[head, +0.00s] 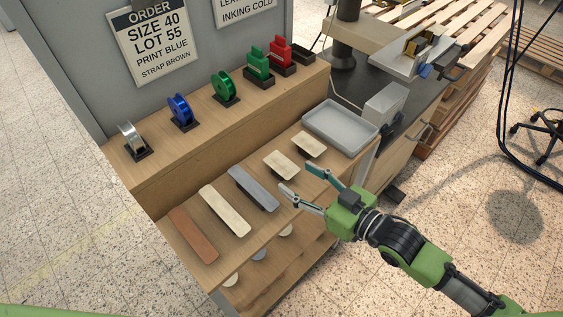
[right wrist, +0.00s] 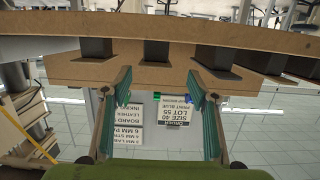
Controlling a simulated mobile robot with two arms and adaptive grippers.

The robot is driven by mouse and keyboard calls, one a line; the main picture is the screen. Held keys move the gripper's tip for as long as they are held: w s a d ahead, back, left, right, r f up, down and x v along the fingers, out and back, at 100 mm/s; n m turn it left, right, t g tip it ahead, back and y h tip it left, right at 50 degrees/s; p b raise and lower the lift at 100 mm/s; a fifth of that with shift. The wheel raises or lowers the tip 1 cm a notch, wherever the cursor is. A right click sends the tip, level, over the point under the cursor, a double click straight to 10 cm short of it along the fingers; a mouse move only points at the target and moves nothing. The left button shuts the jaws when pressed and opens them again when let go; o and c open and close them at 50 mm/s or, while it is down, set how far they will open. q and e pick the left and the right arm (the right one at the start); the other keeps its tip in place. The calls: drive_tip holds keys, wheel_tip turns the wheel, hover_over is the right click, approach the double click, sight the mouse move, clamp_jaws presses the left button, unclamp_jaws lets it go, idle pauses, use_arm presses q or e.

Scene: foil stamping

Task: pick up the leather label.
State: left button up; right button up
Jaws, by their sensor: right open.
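Two small cream pieces lie on the wooden bench in the head view, a nearer one (head: 281,165) and a farther one (head: 309,144). Either may be the leather label; I cannot tell which. My right gripper (head: 297,179) is open and empty, with its fingertips just in front of the nearer piece. Its two fingers also show spread apart in the right wrist view (right wrist: 161,92), with neither piece clearly visible between them. My left gripper is not in view.
A brown strip (head: 193,234), a cream strip (head: 225,211) and a grey strip (head: 254,188) lie left of the gripper. A grey tray (head: 368,139) stands right of the pieces. Foil rolls, including a blue one (head: 180,110), and stamps line the raised shelf behind.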

sight(282, 164)
drive_tip(key=x, duration=0.3)
drive_tip(key=p+x, duration=0.1)
drive_tip(key=x, duration=0.1)
drive_tip(key=shift+w+d, duration=0.2)
drive_tip(key=shift+w, duration=0.15)
drive_tip(key=shift+w+a+f, duration=0.15)
drive_tip(key=shift+w+a, duration=0.2)
drive_tip(key=c, duration=0.8)
